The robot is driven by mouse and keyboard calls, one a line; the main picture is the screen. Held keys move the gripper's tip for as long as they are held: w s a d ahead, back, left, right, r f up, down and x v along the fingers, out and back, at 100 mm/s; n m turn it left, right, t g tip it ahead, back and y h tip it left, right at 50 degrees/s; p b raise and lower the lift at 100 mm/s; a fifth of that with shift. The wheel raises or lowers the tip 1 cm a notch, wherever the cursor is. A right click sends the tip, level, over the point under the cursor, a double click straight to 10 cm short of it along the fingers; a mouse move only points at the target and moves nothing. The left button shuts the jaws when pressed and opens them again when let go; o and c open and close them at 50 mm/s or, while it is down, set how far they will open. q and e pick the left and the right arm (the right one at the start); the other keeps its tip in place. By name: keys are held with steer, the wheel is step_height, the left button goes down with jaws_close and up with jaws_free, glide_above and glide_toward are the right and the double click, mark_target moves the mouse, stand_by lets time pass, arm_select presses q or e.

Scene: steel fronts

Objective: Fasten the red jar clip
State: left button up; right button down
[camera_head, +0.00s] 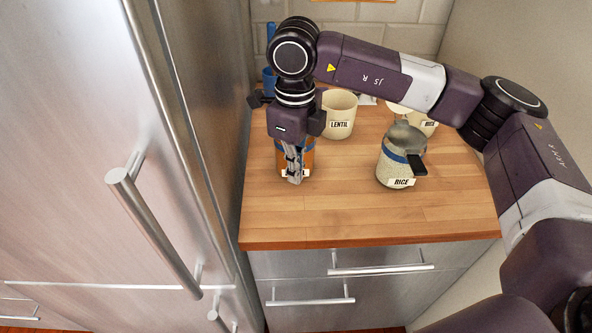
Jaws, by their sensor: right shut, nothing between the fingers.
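A glass jar with orange-red contents (309,158) stands on the wooden counter, largely hidden behind my right gripper. A bit of its blue band and part of a white label show; its lid and clip are hidden, and I cannot tell the clip's state. My right gripper (294,178) points down in front of this jar, its fingers shut and empty. I cannot tell whether they touch the jar. My left gripper is not in view.
A rice jar (393,169) with grey lid, blue band and dark clip stands to the right. A cream lentil canister (339,116) and another cream canister (427,126) stand behind. The wooden counter (350,220) is clear in front. A steel fridge (80,150) rises at left.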

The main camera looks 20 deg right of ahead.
steer(key=shift+s+a+b, duration=0.25)
steer(key=shift+s+a, duration=0.25)
steer(key=shift+s, duration=0.9)
steer(key=shift+s+a+b, duration=0.3)
steer(key=shift+s+a, duration=0.15)
steer(key=shift+s, duration=1)
steer(key=shift+s+a+b, duration=0.25)
steer(key=shift+s+a, duration=0.25)
steer(key=shift+s, duration=0.9)
steer(key=shift+r, duration=0.1)
steer(key=r+p, duration=0.1)
steer(key=s+r, duration=0.1)
steer(key=r, duration=0.1)
steer(key=s+r+p, duration=0.1)
steer(key=r, duration=0.1)
steer(key=shift+a+p, duration=0.3)
steer(key=shift+f, duration=0.15)
